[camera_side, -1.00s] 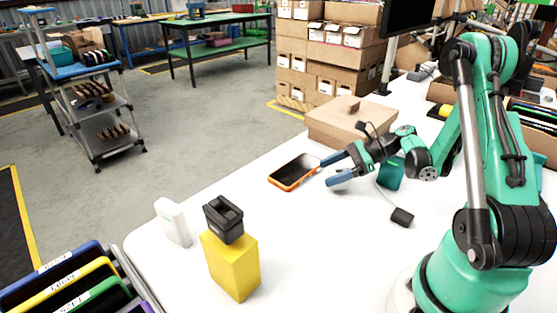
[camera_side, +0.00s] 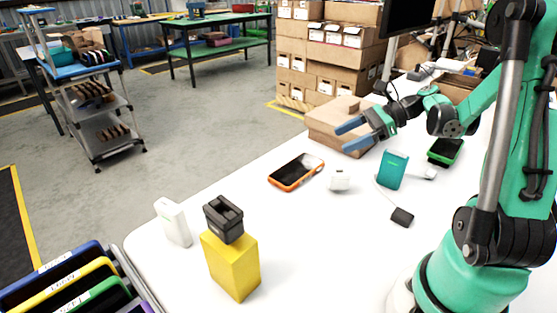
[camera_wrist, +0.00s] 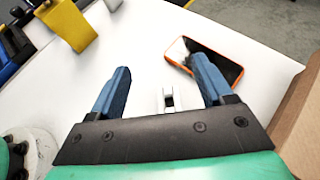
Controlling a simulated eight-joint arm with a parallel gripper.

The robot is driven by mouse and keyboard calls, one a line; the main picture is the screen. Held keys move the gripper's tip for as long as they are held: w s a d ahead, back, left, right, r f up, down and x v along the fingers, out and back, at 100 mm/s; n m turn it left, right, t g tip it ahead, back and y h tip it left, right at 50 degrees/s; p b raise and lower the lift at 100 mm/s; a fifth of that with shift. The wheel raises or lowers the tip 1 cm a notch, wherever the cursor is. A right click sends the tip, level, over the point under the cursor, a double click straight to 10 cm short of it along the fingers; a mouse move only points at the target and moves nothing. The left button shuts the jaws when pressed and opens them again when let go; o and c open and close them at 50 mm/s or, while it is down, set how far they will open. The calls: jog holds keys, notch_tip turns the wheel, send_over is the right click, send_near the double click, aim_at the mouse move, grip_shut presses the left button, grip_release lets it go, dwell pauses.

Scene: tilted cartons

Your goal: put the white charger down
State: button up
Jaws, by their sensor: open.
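The white charger (camera_side: 339,181) is a small white block. It rests on the white table (camera_side: 290,225), just right of the orange-edged phone (camera_side: 297,172), and nothing holds it. My gripper (camera_side: 343,135) is raised above the table behind the charger, in front of the brown carton, with its blue fingers apart and empty. In the wrist view the charger (camera_wrist: 168,101) shows below, in the gap between the open fingers (camera_wrist: 160,70). The phone (camera_wrist: 212,60) lies beyond the right finger there.
A brown carton (camera_side: 325,128) stands at the table's back edge. A teal box (camera_side: 392,170), a black plug (camera_side: 402,217) on a white cable and a green-edged phone (camera_side: 445,151) lie right. A yellow block (camera_side: 232,268) bearing a black item (camera_side: 223,219) and a white box (camera_side: 173,222) stand left.

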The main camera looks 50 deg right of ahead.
jog(key=a+r+n+h, duration=0.1)
jog(key=a+n+h, duration=0.3)
jog(key=n, duration=0.9)
jog(key=a+r+n+g+h, duration=0.1)
jog(key=a+n+h, duration=0.3)
jog(key=a+n, duration=0.7)
jog(key=n, duration=0.2)
jog(key=shift+s+a+n+h, duration=0.3)
jog(key=shift+s+n, duration=0.05)
jog(key=shift+n, duration=0.05)
